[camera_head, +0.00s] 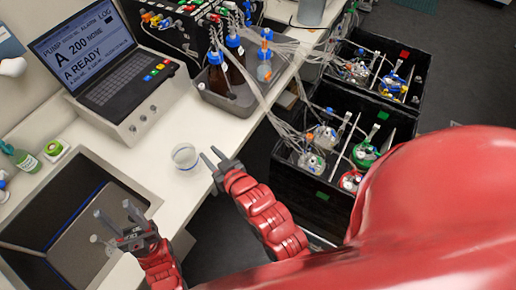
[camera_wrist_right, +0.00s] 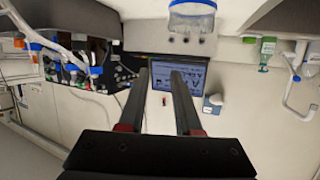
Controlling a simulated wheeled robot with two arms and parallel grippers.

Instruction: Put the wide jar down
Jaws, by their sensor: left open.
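The wide jar (camera_head: 185,156), a small clear round jar, stands on the white bench near its front edge. In the right wrist view it shows at the top (camera_wrist_right: 192,22), with a blue band, beyond the fingertips. My right gripper (camera_head: 211,156) is just right of the jar in the head view, apart from it. Its two fingers (camera_wrist_right: 161,72) are spread with nothing between them. My left gripper (camera_head: 113,211) is open and empty at the lower left, over the front of the dark recessed unit (camera_head: 133,188).
A control unit with a screen (camera_head: 95,55) stands behind the jar. A grey tub (camera_head: 236,104) of bottles is further right. Black crates (camera_head: 283,178) with tubed vessels stand beyond the bench edge. A green bottle (camera_head: 22,158) is at the left. Bare bench surrounds the jar.

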